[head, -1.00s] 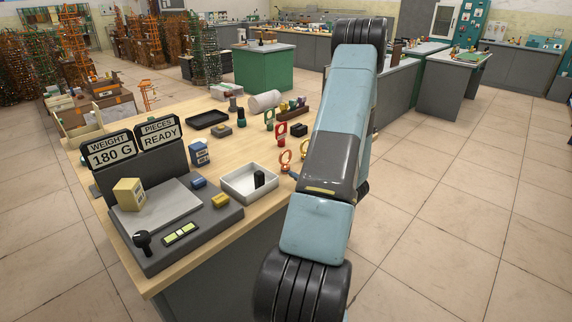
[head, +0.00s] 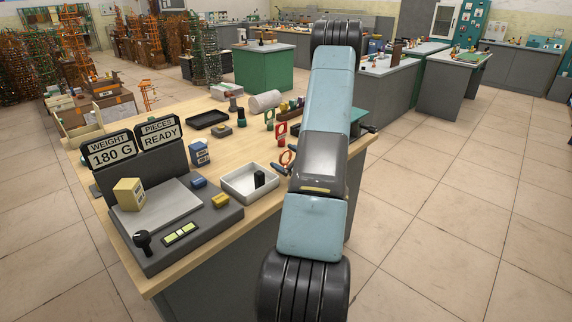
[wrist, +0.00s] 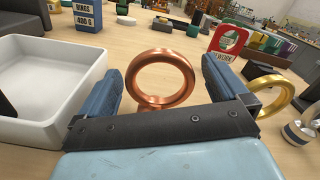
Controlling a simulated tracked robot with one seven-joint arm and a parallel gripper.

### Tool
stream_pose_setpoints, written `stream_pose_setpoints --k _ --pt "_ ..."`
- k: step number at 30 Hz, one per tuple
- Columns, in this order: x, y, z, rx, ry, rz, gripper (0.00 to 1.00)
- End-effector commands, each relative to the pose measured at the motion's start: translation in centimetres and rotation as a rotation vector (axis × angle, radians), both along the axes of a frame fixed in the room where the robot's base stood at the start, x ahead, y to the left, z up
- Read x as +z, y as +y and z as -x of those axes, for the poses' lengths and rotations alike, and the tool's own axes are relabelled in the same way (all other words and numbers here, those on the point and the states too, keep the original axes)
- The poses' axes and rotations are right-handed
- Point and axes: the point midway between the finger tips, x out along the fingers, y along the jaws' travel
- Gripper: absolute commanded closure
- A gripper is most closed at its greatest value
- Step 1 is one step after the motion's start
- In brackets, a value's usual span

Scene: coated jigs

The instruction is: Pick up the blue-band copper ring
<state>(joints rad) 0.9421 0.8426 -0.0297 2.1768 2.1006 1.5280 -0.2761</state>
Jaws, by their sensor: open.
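A copper ring (wrist: 160,54) stands upright in the middle of the wrist view, its hole facing me. No blue band shows on the part of it I can see. My gripper (wrist: 166,82) is open, with one blue jaw to the left of the ring and the other to its right. Whether either jaw touches it I cannot tell. The foot of the ring is hidden behind the gripper's dark crossbar. In the head view the copper ring (head: 282,157) shows just left of my arm, with a blue jaw beside it.
A gold ring (wrist: 289,90) stands just outside the right jaw. A white tray (wrist: 60,118) is close on the left. A red WORK tag (wrist: 214,54) stands behind to the right, and a blue box (wrist: 90,16) behind to the left.

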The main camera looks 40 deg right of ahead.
Motion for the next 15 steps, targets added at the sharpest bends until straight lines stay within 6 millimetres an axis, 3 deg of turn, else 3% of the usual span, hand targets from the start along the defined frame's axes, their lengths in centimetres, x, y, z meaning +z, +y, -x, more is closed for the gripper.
stream_pose_setpoints --k 4,15 --pt "0.0 -0.01 0.04 0.0 0.0 0.0 0.02" --pt "0.01 -0.01 0.06 0.0 0.0 0.0 0.37"
